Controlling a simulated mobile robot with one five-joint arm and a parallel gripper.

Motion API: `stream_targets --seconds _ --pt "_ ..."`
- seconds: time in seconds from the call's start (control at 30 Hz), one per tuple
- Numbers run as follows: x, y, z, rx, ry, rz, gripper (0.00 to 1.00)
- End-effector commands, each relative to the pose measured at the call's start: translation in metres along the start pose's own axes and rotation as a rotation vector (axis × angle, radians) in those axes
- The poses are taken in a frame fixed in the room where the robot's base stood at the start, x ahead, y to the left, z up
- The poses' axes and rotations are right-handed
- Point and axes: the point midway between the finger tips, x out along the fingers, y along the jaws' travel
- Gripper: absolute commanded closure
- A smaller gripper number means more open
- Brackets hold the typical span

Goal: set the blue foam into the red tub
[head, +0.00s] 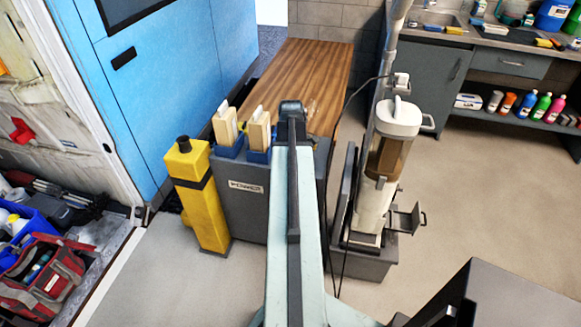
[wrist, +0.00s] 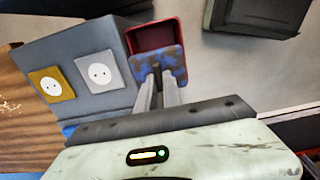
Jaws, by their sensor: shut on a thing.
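My gripper (wrist: 158,76) is shut on the blue foam (wrist: 174,58), a flat mottled blue and brown piece, in the wrist view. The red tub (wrist: 152,35) is just beyond the foam in that view, beside a grey box. Its dark red inside shows and looks empty in the part I see. The foam overlaps the tub's near side in the picture and hides it. I cannot tell the gap between them. In the head view my arm hides the gripper, the foam and the tub.
The grey box has a yellow socket (wrist: 50,84) and a grey socket (wrist: 99,70). In the head view, a yellow canister (head: 197,195) stands left of the POWER box (head: 240,200). A vacuum unit (head: 385,150) stands to the right. A wooden bench (head: 325,62) lies behind.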

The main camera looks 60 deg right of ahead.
Motion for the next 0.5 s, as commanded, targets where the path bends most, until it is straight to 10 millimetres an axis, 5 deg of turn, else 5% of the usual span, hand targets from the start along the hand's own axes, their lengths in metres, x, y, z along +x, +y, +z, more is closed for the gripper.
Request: stream_targets --seconds 0.5 --pt "0.048 0.0 0.001 0.001 0.0 0.0 1.0"
